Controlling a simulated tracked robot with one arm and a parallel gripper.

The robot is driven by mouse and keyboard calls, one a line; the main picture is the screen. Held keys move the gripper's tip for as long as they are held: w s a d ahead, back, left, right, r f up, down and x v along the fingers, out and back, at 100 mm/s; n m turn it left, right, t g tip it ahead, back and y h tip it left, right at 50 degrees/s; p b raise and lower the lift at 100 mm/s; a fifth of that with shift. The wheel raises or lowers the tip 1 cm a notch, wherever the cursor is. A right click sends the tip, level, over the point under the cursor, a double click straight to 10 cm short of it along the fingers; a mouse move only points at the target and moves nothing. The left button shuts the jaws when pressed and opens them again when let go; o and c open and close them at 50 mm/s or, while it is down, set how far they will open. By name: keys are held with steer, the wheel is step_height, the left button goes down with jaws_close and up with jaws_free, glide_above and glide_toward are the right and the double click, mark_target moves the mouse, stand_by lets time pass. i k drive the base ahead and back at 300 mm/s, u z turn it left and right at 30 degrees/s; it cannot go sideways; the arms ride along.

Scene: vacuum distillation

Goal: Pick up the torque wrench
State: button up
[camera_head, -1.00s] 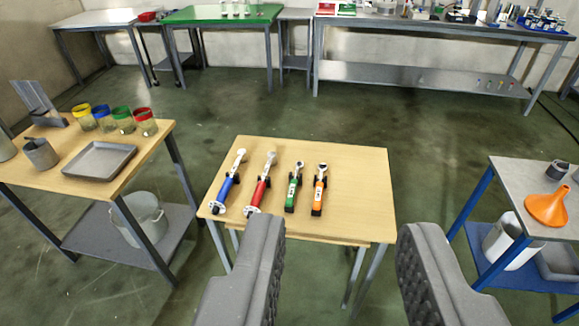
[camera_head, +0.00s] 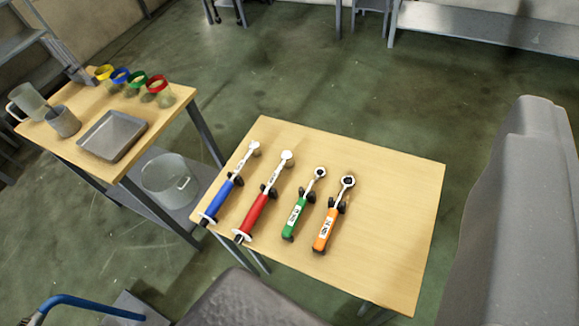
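Several wrench-like tools lie side by side on a small wooden table (camera_head: 390,210). From left to right they are one with a blue grip (camera_head: 218,200), one with a red grip (camera_head: 253,214), one with a green grip (camera_head: 295,217) and one with an orange grip (camera_head: 325,228). The green and orange ones have round, dark-centred heads; the blue and red ones are longer with pale heads. I cannot tell which is meant by the torque wrench. My gripper (camera_head: 385,190) is open and empty, its grey padded fingers apart in the foreground, clear of the tools.
A second wooden table at left holds a grey tray (camera_head: 88,142), a metal cup (camera_head: 63,121) and several jars with coloured rims, such as the red one (camera_head: 158,86). A clear bucket (camera_head: 170,181) stands on its shelf. A blue tubular handle (camera_head: 85,306) shows at bottom left.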

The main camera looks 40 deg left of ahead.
mark_target(287, 160)
steer(key=u, duration=0.15)
steer(key=i, duration=0.85)
steer(key=u, duration=0.25)
